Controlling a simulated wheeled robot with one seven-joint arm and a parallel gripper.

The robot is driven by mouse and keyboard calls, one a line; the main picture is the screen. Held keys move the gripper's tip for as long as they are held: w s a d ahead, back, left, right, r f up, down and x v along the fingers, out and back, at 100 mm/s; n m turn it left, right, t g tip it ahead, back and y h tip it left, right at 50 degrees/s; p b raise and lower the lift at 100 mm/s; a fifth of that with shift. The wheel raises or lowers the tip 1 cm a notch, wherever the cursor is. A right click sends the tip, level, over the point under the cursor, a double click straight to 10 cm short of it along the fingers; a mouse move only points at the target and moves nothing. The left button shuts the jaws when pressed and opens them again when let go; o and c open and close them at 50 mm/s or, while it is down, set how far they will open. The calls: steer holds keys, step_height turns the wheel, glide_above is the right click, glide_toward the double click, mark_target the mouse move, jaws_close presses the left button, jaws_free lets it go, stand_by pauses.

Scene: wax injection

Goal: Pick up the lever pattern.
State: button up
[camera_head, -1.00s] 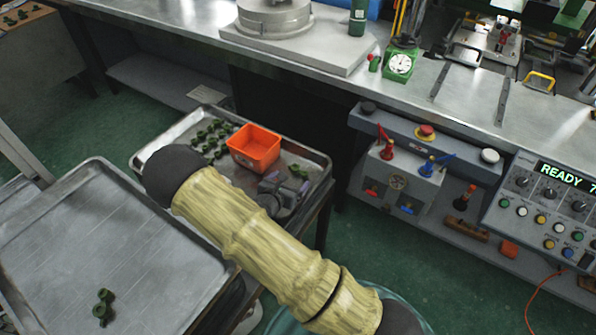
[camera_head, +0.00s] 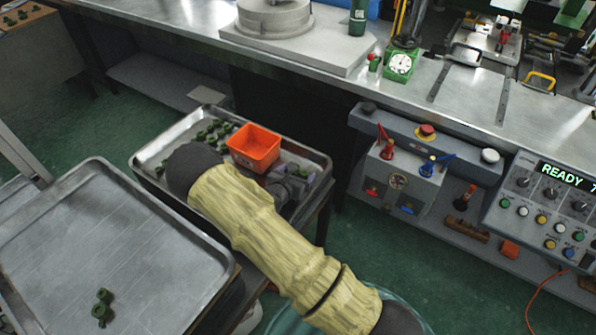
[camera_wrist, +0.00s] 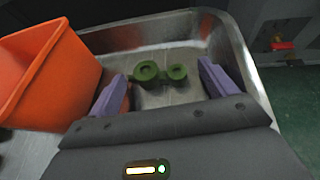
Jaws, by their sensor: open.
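A dark green lever pattern (camera_wrist: 160,74) with two round ring ends lies on the metal tray (camera_wrist: 135,36) in the wrist view. My gripper (camera_wrist: 160,84) is open, with one purple finger on each side of the pattern. The pattern appears between the fingertips, toward their far ends; I cannot tell whether either finger touches it. In the head view my gripper (camera_head: 298,178) is low over the right part of the tray (camera_head: 318,158), and it mostly hides this pattern.
An orange bin (camera_head: 253,147) stands in the tray, close to my gripper's left in the wrist view (camera_wrist: 45,75). Several green patterns (camera_head: 212,131) lie left of the bin. Another green pattern (camera_head: 102,308) lies on a larger tray (camera_head: 100,225). The tray wall is near beyond the pattern.

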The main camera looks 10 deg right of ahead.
steer(key=c, duration=1)
steer(key=shift+r, duration=0.15)
steer(key=shift+c, duration=0.2)
step_height(320, 180, up, 10)
steer(key=p, duration=0.1)
